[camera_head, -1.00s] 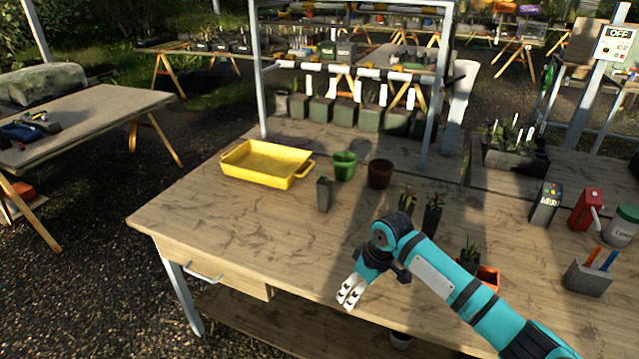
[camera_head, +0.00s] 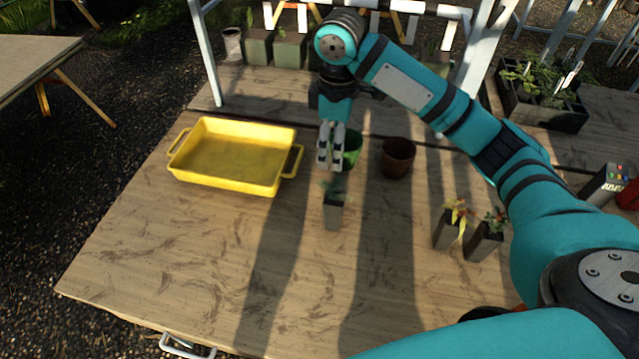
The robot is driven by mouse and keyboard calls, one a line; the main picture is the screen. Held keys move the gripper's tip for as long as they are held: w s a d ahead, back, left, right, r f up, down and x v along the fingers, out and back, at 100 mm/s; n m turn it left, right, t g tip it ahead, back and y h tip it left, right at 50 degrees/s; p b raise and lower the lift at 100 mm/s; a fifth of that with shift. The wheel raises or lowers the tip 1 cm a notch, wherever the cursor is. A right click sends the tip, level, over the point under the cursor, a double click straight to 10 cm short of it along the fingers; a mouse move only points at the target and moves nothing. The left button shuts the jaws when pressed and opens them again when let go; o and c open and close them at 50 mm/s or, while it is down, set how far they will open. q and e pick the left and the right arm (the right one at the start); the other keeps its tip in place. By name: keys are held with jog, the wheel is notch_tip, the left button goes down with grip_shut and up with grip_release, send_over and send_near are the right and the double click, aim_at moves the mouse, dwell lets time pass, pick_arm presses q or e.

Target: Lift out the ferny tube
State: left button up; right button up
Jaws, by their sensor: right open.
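A dark grey square tube (camera_head: 334,212) with a small grey-green plant stands upright on the bench in the middle. Its foliage is too small to tell whether it is ferny. My right gripper (camera_head: 330,163) points down just above and behind this tube, open and empty, apart from it as far as I can tell. Two more dark tubes stand to the right: one with a yellow-orange plant (camera_head: 446,230) and one with a dark green, reddish plant (camera_head: 484,242). My left gripper is not in view.
A yellow tray (camera_head: 225,182) lies to the left, empty. A green pot (camera_head: 353,148), partly hidden by my gripper, and a brown pot (camera_head: 397,158) stand behind the tube. A black crate of seedlings (camera_head: 560,118) is at back right. The bench front is clear.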

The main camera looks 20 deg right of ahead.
jog(key=p, duration=0.1)
send_near(335, 197)
jog(key=f, duration=0.3)
jog(key=f+p, duration=0.1)
jog(key=shift+w+a+f, duration=0.15)
jog(key=shift+w+f, duration=0.1)
jog(key=shift+f, duration=0.3)
jog(key=shift+s+f, duration=0.1)
jog(key=shift+f, duration=0.1)
jog(key=f+p, duration=0.2)
jog(key=f, duration=0.2)
jog(key=shift+s+f, duration=0.2)
jog(key=shift+f, duration=0.25)
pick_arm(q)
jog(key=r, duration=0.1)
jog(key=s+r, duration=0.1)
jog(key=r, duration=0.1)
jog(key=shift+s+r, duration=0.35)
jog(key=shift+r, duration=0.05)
pick_arm(e)
grip_shut()
